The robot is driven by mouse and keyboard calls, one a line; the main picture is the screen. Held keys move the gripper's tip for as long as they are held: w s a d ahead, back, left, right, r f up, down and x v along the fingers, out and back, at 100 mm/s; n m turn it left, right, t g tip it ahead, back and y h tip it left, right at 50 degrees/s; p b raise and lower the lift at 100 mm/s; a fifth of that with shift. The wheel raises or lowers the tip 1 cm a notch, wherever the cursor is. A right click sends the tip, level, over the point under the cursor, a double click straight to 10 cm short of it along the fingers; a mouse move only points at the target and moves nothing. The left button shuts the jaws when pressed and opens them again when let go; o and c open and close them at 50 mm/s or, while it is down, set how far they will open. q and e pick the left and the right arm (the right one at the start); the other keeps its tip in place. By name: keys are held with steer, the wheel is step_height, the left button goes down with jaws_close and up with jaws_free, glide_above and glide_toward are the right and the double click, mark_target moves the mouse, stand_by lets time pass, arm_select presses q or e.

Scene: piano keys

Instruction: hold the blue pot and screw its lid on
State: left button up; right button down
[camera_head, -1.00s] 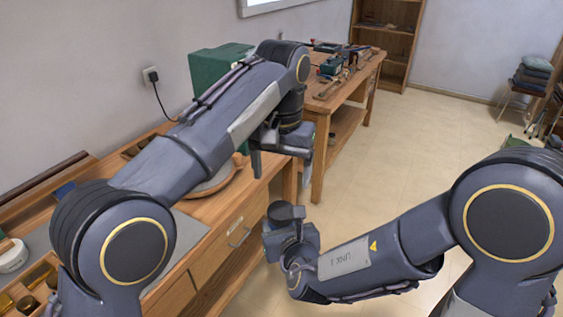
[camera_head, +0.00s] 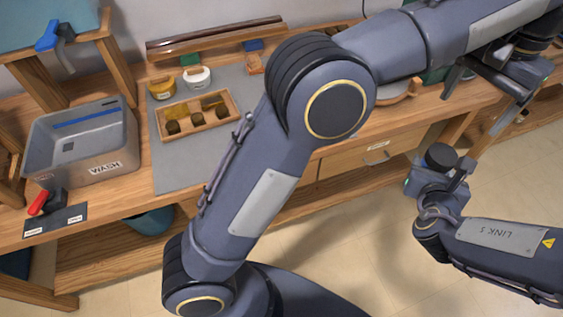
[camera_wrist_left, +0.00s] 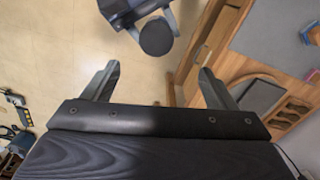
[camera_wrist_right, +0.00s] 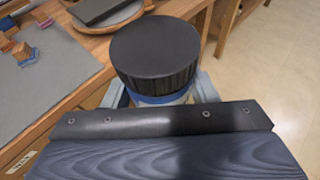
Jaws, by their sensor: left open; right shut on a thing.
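The blue pot (camera_wrist_right: 160,97) is in my right gripper (camera_wrist_right: 158,95), which is shut on it. In the right wrist view a blue band and pale body show under a black ribbed lid (camera_wrist_right: 155,50), which sits on top of it. In the head view the black lid (camera_head: 441,156) stands above my right gripper (camera_head: 440,175), off the bench's front edge over the floor. My left gripper (camera_head: 477,103) is open and empty, apart from the pot, above and right of it. The left wrist view shows the black lid (camera_wrist_left: 156,36) beyond its open fingers (camera_wrist_left: 158,85).
The bench holds a grey WASH bin (camera_head: 80,150), a wooden tray (camera_head: 235,121) with dark round pieces, a yellow pot (camera_head: 162,88), a white pot (camera_head: 197,77) and a red-handled lever (camera_head: 40,203). A round wooden board (camera_head: 398,96) lies behind my left arm. The floor beside the bench is clear.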

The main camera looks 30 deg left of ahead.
arm_select(q)
steer(key=s+a+f+n+t+h, duration=0.1)
steer(key=s+a+h, duration=0.15)
steer(key=a, duration=0.85)
steer(key=s+a+n+t+h, duration=0.15)
steer(key=s+a, duration=0.25)
steer(key=a, duration=0.7)
steer(key=s+a+f+n+t, duration=0.1)
steer(key=s+a+f+n, duration=0.1)
steer(key=s+f, duration=0.5)
steer(key=s+a+f+n+t, duration=0.2)
steer(key=s+a+f, duration=0.3)
steer(key=s+f, duration=0.2)
steer(key=shift+s+f+n, duration=0.2)
steer(key=shift+s+n, duration=0.15)
steer(key=shift+s, duration=1.05)
